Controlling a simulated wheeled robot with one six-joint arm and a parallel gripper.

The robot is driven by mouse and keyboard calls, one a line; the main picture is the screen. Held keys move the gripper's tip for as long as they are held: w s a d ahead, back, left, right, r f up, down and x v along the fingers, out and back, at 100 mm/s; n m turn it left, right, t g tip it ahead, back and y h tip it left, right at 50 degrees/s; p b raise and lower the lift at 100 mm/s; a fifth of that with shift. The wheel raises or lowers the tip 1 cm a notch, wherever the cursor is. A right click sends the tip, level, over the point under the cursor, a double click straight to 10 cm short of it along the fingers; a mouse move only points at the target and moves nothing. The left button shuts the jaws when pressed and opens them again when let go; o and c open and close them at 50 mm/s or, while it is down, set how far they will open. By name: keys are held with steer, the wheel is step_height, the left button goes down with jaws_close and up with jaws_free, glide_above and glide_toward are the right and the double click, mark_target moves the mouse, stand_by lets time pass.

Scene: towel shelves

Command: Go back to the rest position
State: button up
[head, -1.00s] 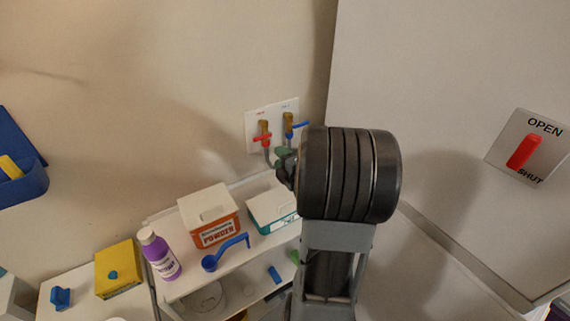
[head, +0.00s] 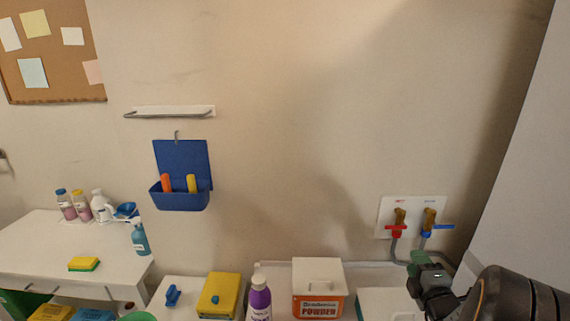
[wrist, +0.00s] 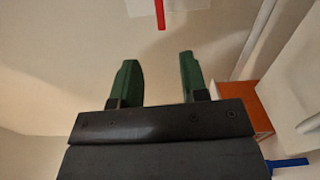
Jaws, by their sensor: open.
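My gripper (wrist: 158,82) shows in the wrist view with its two green fingers apart and nothing between them. In the head view it is at the lower right (head: 428,272), in front of the wall below the red and blue taps (head: 410,228), partly hidden by my own dark arm. In the wrist view, a red tap handle (wrist: 160,14) is beyond the fingers at the top, apart from them.
An orange and white powder box (head: 319,290), a purple bottle (head: 259,300) and a yellow box (head: 218,295) stand left of my gripper. A blue wall holder (head: 181,160) hangs further left. A white table (head: 60,245) with bottles stands at far left. The wall between is clear.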

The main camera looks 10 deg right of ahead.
steer(key=s+a+f+m+g+y, duration=0.35)
steer(key=a+m+g, duration=0.45)
steer(key=m, duration=0.8)
steer(key=s+a+f+m+g+y, duration=0.45)
steer(key=a+m, duration=0.45)
steer(key=m, duration=0.7)
steer(key=s+a+r+n+h, duration=0.2)
steer(key=a+r+n+h, duration=0.2)
steer(key=r+n, duration=0.5)
steer(key=n+g+h, duration=0.1)
steer(key=n, duration=0.4)
steer(key=shift+s+a+n+h, duration=0.2)
steer(key=shift+n+h, duration=0.1)
steer(key=shift+n, duration=0.1)
